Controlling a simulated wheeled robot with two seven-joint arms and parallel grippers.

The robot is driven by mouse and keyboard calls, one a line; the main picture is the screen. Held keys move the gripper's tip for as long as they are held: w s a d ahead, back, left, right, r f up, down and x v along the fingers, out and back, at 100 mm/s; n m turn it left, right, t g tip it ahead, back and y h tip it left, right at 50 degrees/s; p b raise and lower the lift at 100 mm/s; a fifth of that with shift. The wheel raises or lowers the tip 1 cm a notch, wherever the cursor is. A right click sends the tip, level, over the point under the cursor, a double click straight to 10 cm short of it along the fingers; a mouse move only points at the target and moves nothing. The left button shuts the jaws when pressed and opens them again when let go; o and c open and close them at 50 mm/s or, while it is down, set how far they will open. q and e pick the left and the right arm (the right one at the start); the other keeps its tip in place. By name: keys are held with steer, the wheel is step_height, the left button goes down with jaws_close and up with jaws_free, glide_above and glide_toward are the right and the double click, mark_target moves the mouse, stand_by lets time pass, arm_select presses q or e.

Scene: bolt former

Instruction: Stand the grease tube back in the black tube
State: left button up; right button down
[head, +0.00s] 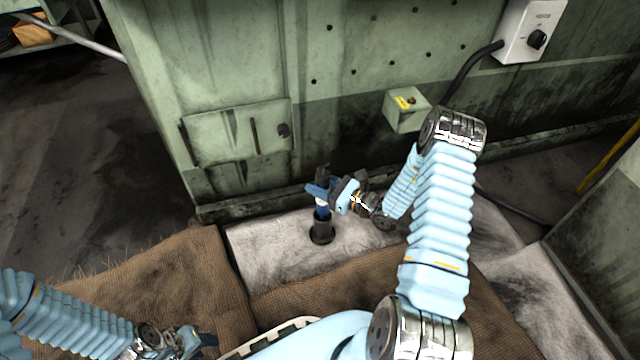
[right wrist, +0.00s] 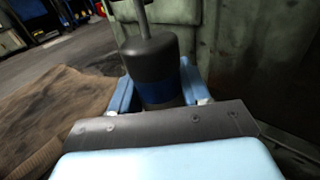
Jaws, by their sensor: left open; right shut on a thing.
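The black tube (head: 322,230) stands upright on the pale floor in front of the green machine. The grease tube (head: 321,212) is upright right above it, with a white and blue body showing under my fingers. Its lower end meets the black tube's mouth in the picture; I cannot tell how far it is inside. My right gripper (head: 322,191) is shut on the grease tube. In the right wrist view the grease tube (right wrist: 153,62) is dark grey with a blue band and a thin rod on top, between my blue fingers. My left gripper (head: 200,342) is open and empty at the lower left.
The green machine wall (head: 350,90) rises close behind the black tube, with a small box with yellow buttons (head: 406,108) to the right. Brown sacking (head: 150,290) covers the floor in front and to the left. Pale floor around the black tube is clear.

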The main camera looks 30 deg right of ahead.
steer(key=shift+f+b, duration=1.65)
steer(key=shift+f, duration=0.8)
steer(key=shift+f+b, duration=0.4)
steer(key=shift+f, duration=0.5)
steer(key=shift+c, duration=2.3)
jaws_free()
steer(key=p+v, duration=0.2)
steer(key=v, duration=1.1)
steer(key=shift+s+d, duration=0.25)
steer(key=shift+s, duration=0.1)
